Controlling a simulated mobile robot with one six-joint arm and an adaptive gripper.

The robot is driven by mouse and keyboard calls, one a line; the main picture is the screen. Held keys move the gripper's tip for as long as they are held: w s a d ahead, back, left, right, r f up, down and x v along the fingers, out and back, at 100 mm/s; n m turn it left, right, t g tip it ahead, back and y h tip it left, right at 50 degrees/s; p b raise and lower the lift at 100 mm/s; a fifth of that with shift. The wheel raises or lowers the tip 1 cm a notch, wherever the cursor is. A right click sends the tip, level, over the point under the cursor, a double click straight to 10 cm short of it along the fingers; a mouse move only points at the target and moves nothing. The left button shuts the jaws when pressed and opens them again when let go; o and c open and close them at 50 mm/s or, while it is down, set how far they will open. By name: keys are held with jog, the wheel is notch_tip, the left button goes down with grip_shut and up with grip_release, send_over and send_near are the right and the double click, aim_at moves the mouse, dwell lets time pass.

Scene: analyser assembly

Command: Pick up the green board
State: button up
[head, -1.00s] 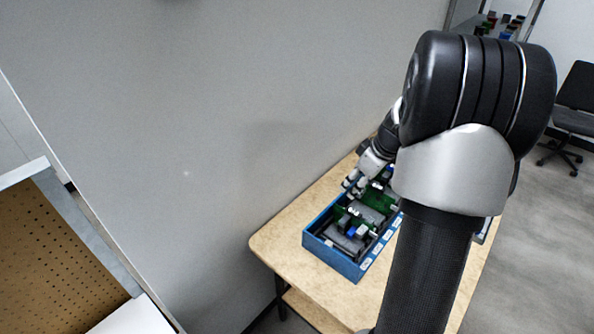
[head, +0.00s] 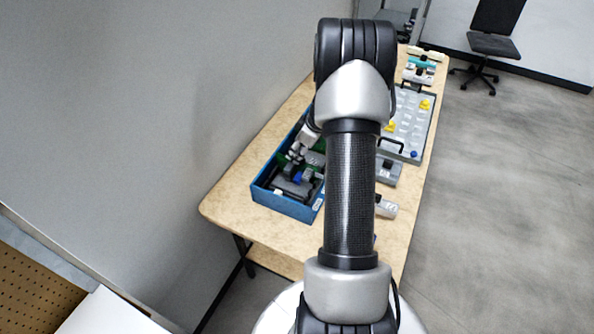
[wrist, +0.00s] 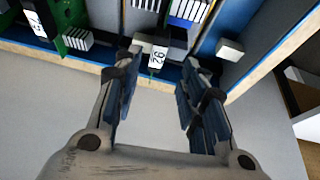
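In the wrist view my gripper (wrist: 160,66) is open, its two dark fingers apart. A white tag marked 92 (wrist: 158,57) shows between the fingertips, with a thin bit of green at its lower end; most of the part bearing it is hidden from this angle. A green board (wrist: 72,28) with a white connector stands at the upper left, left of the fingers and apart from them. In the head view my gripper (head: 297,153) is over the blue box (head: 283,204), where some green (head: 316,159) shows beside it. My arm hides part of the box.
Dark modules (head: 292,187) fill the near end of the box. A grey tray with yellow parts (head: 413,118) lies to the right, with a grey block (head: 388,172) and a small white part (head: 386,208) nearer. The table's near left corner (head: 232,205) is clear.

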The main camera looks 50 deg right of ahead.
send_over(299, 169)
notch_tip(299, 169, down, 4)
jog(key=shift+w+a+f+b, duration=0.15)
jog(key=shift+f+b, duration=0.1)
jog(key=shift+b, duration=0.2)
jog(key=shift+w+f, duration=0.15)
jog(key=shift+f, duration=0.2)
jog(key=shift+c, duration=0.5)
grip_shut()
